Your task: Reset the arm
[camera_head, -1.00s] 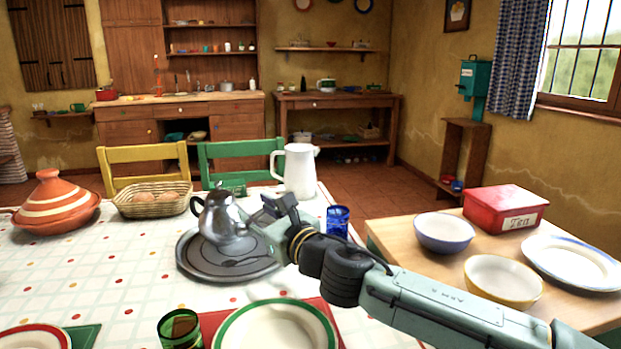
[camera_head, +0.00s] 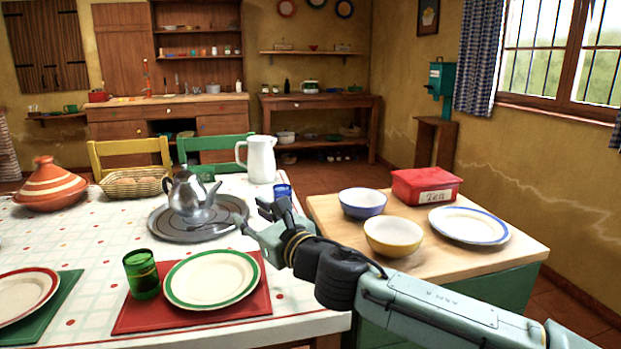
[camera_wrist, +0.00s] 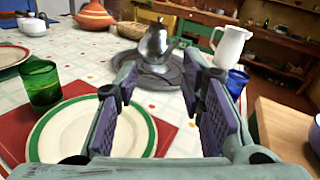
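My gripper (camera_head: 268,210) is at the end of my arm, over the right part of the dining table, near the tray's right side. In the wrist view my gripper (camera_wrist: 165,105) shows two purple-padded fingers spread apart with nothing between them. A silver teapot (camera_head: 190,199) stands upright on a round grey tray (camera_head: 160,228), a spoon lying beside it. In the wrist view the teapot (camera_wrist: 154,45) is beyond the fingertips. A green-rimmed plate (camera_head: 212,278) on a red placemat (camera_head: 137,318) lies in front of the tray.
A blue glass (camera_head: 283,190) and white pitcher (camera_head: 259,158) stand behind my gripper. A green glass (camera_head: 141,274) is left of the plate. The wooden-topped side cabinet (camera_head: 470,258) holds a red tea tin (camera_head: 427,184), two bowls and a blue-rimmed plate. Floor shows beyond the table.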

